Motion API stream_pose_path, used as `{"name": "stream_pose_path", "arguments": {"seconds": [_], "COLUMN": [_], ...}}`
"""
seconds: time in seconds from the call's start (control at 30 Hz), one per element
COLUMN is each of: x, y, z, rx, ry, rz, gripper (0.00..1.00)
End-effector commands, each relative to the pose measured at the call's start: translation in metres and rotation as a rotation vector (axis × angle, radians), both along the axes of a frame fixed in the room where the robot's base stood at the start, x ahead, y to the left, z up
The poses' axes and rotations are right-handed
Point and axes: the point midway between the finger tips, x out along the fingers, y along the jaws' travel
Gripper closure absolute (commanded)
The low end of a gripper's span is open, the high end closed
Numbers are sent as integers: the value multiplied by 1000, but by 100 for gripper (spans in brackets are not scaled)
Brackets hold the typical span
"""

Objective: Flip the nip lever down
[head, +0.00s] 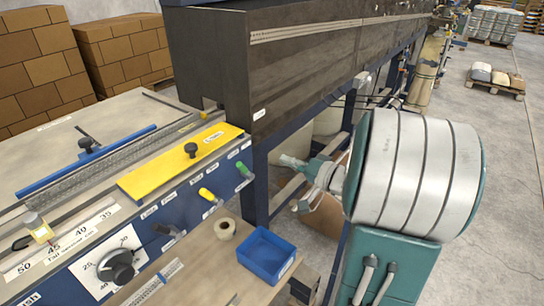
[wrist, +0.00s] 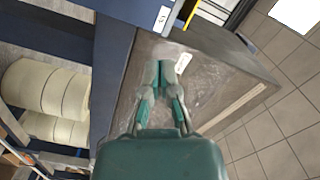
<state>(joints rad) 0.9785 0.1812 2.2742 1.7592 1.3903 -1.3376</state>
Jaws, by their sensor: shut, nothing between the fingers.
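A blue front panel carries several levers: one with a green knob (head: 243,168), one with a yellow knob (head: 207,194) and one with a black knob (head: 165,230). Small labels sit above and below them, too small to read, so I cannot tell which is the nip lever. My gripper (head: 287,161) is in the air right of the panel, apart from all the levers. In the wrist view my gripper (wrist: 162,72) has its fingers together and empty, in front of the dark housing (wrist: 215,75). No lever can be made out in the wrist view.
A yellow cover plate (head: 180,160) with a black knob lies on the machine top. The large dark housing (head: 290,70) rises behind. A blue bin (head: 266,255) and a tape roll (head: 225,229) sit on the lower shelf. A dial (head: 118,268) is at lower left.

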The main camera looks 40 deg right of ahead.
Motion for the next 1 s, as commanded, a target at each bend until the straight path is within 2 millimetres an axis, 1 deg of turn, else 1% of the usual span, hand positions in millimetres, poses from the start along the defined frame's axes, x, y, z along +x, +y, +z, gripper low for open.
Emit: {"name": "stream_pose_path", "arguments": {"seconds": [0.03, 0.1, 0.23, 0.8, 0.87, 0.9, 0.97, 1.0], "x": [-8, -17, -25, -26, -25, -24, -21, -20], "y": [-3, -6, -11, -10, -4, 5, 28, 50], "z": [1, 1, 0, 0, 1, 1, 3, 3], "rx": [0, 0, 2, 1, 0, -1, -11, -22], "ry": [0, 0, 0, 0, 11, 28, 75, 123], "rz": [-3, -2, -1, 2, 19, 46, 114, 174], "gripper": [100, 100, 100, 100, 100, 100, 100, 100]}}
